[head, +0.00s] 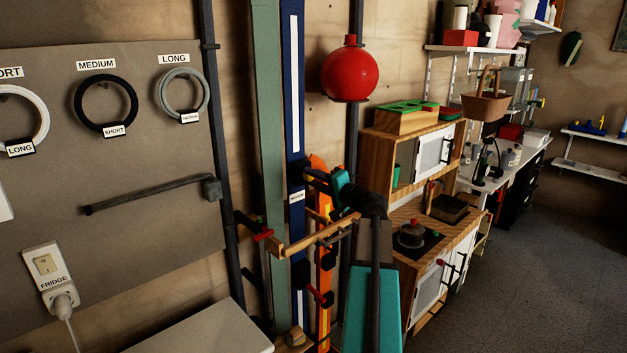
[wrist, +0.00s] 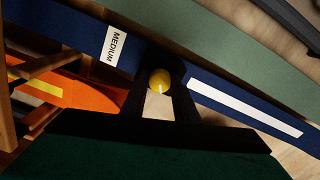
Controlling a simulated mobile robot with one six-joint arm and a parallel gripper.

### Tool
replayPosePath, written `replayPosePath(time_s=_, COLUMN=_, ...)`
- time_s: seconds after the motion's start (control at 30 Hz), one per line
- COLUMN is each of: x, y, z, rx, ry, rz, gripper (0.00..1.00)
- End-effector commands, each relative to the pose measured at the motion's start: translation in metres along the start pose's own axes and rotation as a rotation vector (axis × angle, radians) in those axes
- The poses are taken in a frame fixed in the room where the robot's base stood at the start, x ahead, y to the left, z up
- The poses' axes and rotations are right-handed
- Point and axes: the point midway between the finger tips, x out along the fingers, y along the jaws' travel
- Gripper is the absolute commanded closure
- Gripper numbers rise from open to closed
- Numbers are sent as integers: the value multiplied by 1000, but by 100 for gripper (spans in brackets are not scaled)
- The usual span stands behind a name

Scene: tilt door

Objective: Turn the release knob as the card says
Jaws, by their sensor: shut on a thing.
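A yellow round knob (wrist: 159,79) shows in the wrist view, in front of a blue upright board (wrist: 215,88). My gripper (wrist: 161,72) has its black fingers on either side of the knob and is shut on it. In the head view my gripper (head: 309,175) reaches left to the blue board (head: 296,120), and the knob is hidden there. A white label reading MEDIUM (wrist: 116,44) is on the blue board beside the fingers. No card with turning instructions can be read in these views.
A green board (head: 267,110) stands left of the blue one. Wooden rails with red and dark clamps (head: 262,235) and an orange piece (head: 323,262) crowd the space below my gripper. A wooden play kitchen (head: 393,150) stands right; open floor lies beyond.

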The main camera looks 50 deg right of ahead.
Motion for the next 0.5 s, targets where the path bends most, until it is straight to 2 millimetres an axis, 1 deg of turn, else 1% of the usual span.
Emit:
replayPosePath(time_s=0.2, x=0, y=0, z=0, rx=34, ry=0, rz=1, gripper=95)
replayPosePath(time_s=0.5, x=0, y=0, z=0, rx=35, ry=0, rz=1, gripper=95)
